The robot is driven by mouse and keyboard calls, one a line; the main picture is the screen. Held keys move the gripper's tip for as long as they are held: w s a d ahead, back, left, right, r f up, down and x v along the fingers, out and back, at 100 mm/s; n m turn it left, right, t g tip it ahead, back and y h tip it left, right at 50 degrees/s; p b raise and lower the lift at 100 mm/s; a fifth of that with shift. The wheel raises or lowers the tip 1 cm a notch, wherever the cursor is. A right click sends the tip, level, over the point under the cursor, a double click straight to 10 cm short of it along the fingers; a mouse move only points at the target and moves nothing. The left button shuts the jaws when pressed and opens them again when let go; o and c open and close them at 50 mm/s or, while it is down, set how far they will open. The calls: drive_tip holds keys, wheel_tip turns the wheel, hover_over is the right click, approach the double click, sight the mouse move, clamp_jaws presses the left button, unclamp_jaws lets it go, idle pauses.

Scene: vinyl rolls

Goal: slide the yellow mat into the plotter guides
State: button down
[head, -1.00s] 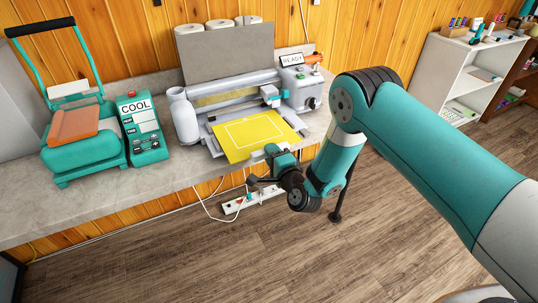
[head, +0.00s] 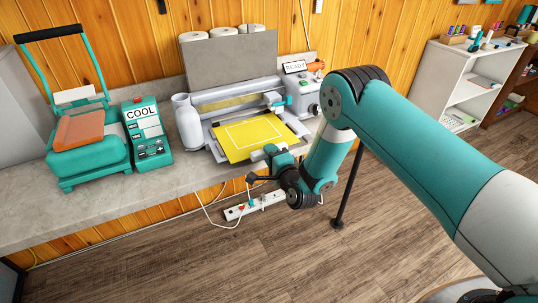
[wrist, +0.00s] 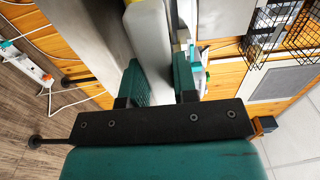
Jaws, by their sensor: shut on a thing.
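The yellow mat (head: 240,148), with a white rectangle outline, lies nearly flat at the front of the plotter (head: 235,92). Its far part is between the grey guides (head: 214,147) on the left and right; its near edge is toward my gripper. My gripper (head: 268,152) is at the mat's near edge, over the counter's front edge, and is shut on the mat's near side. In the wrist view my gripper's two teal fingers (wrist: 163,82) flank a pale grey strip. The exact grip and the mat's contact with the guides are hidden.
A teal heat press (head: 85,145) and a teal control box reading COOL (head: 145,130) stand left on the counter. A READY sign (head: 295,67) stands at right. A power strip (head: 255,205) is below.

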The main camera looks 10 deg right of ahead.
drive_tip(key=shift+f+b, duration=0.15)
drive_tip(key=shift+b, duration=0.4)
drive_tip(key=c, duration=0.8)
unclamp_jaws()
drive_tip(key=shift+s+d+b, duration=0.15)
drive_tip(key=shift+s+b, duration=0.4)
drive_tip(key=shift+b, duration=1.45)
drive_tip(key=shift+b+v, duration=0.9)
drive_tip(key=shift+b, duration=1.1)
drive_tip(key=shift+s+d+b, duration=0.2)
drive_tip(key=shift+s+b, duration=0.45)
drive_tip(key=shift+b, duration=0.35)
